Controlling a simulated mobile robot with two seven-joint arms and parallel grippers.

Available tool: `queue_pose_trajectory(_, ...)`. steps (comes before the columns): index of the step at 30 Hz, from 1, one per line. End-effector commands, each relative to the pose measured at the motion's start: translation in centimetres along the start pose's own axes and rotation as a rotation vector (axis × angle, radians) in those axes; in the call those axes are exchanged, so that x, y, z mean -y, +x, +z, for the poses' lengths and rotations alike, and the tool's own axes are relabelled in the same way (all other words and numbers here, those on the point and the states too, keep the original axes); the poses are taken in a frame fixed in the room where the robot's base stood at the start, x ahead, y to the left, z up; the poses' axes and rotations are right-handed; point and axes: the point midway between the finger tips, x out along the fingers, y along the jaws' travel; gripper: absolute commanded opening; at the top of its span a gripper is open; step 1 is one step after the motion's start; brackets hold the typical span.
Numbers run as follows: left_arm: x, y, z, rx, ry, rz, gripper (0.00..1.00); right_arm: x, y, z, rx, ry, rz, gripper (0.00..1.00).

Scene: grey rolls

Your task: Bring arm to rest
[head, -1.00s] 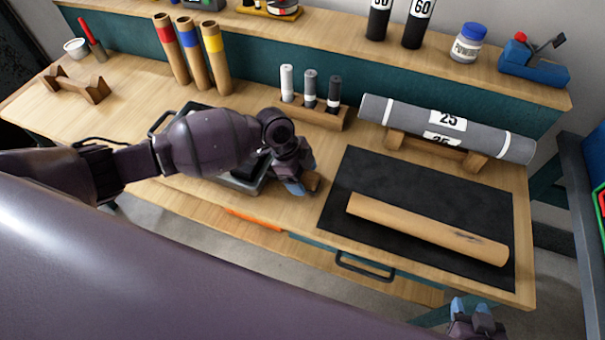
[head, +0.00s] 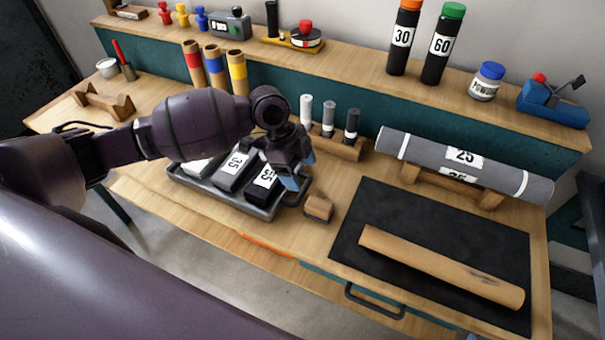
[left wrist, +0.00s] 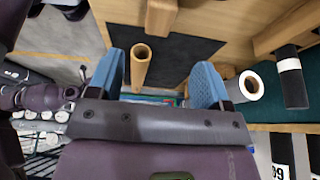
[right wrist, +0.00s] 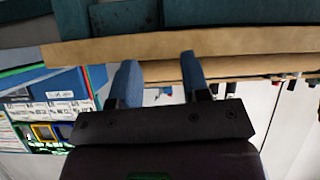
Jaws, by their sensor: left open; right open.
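My left gripper (head: 297,172) is open and empty above the workbench, over the right end of the grey tray and behind a small wooden block (head: 319,208). In the left wrist view its two blue fingers (left wrist: 168,85) are wide apart with nothing between them. My right gripper is outside the head view. In the right wrist view its blue fingers (right wrist: 160,80) are apart and empty, near a wooden bench edge (right wrist: 250,42).
A grey tray (head: 225,202) holds several numbered dark pieces. A black mat (head: 400,222) carries a cardboard tube (head: 440,267). A grey roll (head: 415,152) rests on a wooden cradle (head: 450,187). Small rolls stand in a wooden holder (head: 345,145). A shelf with bottles (head: 403,40) runs behind.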

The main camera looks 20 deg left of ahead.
Motion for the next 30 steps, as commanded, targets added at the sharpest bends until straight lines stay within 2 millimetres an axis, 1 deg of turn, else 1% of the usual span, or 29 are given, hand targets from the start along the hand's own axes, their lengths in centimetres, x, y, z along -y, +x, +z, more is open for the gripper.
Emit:
queue_pose_trajectory(9,0.0,0.0,0.0,0.0,0.0,0.0,0.72,-0.1,-0.4,0.9,0.018,0.001,0.002,0.43)
queue_pose_trajectory(14,-0.1,0.1,0.0,-0.001,-0.001,0.0,0.72,-0.1,-0.4,0.9,0.019,0.001,0.002,0.43)
queue_pose_trajectory(16,-0.5,0.5,-0.2,-0.004,-0.006,0.001,0.72,-0.1,-0.3,0.8,0.017,0.001,0.002,0.43)
queue_pose_trajectory(20,-2.3,2.1,-1.0,-0.017,-0.037,-0.008,0.72,-0.1,-0.1,0.6,0.012,0.0,0.001,0.43)
queue_pose_trajectory(24,-5.3,4.3,-2.2,-0.038,-0.121,-0.045,0.72,0.0,0.1,0.2,0.004,-0.001,0.0,0.43)
queue_pose_trajectory(27,-7.3,5.2,-2.7,-0.051,-0.204,-0.085,0.72,0.0,0.2,0.0,0.0,-0.001,-0.001,0.43)
queue_pose_trajectory(30,-9.1,5.8,-3.0,-0.063,-0.306,-0.131,0.72,0.0,0.2,-0.1,-0.001,-0.001,-0.001,0.43)
